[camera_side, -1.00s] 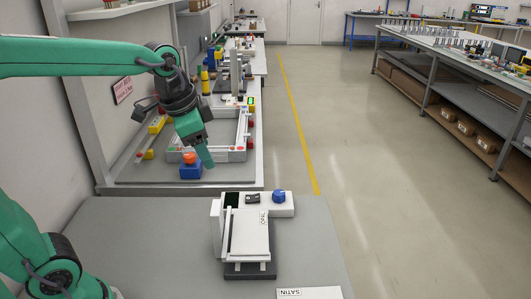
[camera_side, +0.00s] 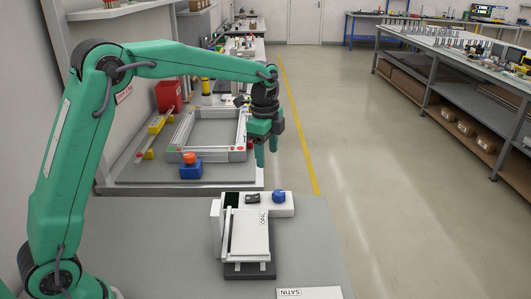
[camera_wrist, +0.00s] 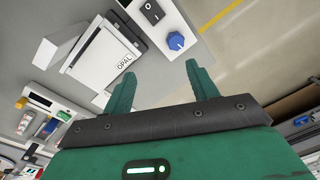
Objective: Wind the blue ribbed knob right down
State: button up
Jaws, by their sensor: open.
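The blue ribbed knob (camera_side: 278,196) sits on the right end of a white lightbox unit (camera_side: 287,211), beside a dark switch (camera_side: 252,198). My gripper (camera_side: 267,158) is above and behind the knob in the side view, pointing down, with clear space between them. In the wrist view the knob (camera_wrist: 176,41) lies beyond the fingertips, above the gap between them. My gripper (camera_wrist: 158,80) shows two green fingers spread apart with nothing between them. The white panel marked OPAL (camera_wrist: 103,59) is beside the knob.
A card marked SATIN (camera_side: 309,293) lies at the front of the grey table (camera_side: 150,240). Behind are a blue block with an orange top (camera_side: 191,168), a white frame (camera_side: 183,132) and a red bin (camera_side: 168,95). The table left of the lightbox is clear.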

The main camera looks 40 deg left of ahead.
aim_at(279, 192)
jog(key=w+f+m, duration=0.1)
jog(key=f, duration=0.1)
jog(key=w+f+m, duration=0.1)
jog(key=w+f, duration=0.1)
jog(key=f, duration=0.1)
jog(key=w+f+m+g, duration=0.1)
jog(key=w+f, duration=0.1)
jog(key=shift+w+d+f, duration=0.15)
jog(key=shift+d+f, duration=0.05)
jog(key=shift+f, duration=0.1)
jog(key=shift+f, duration=0.1)
jog(key=shift+s+f, duration=0.2)
jog(key=shift+f, duration=3.6)
jog(key=c, duration=1)
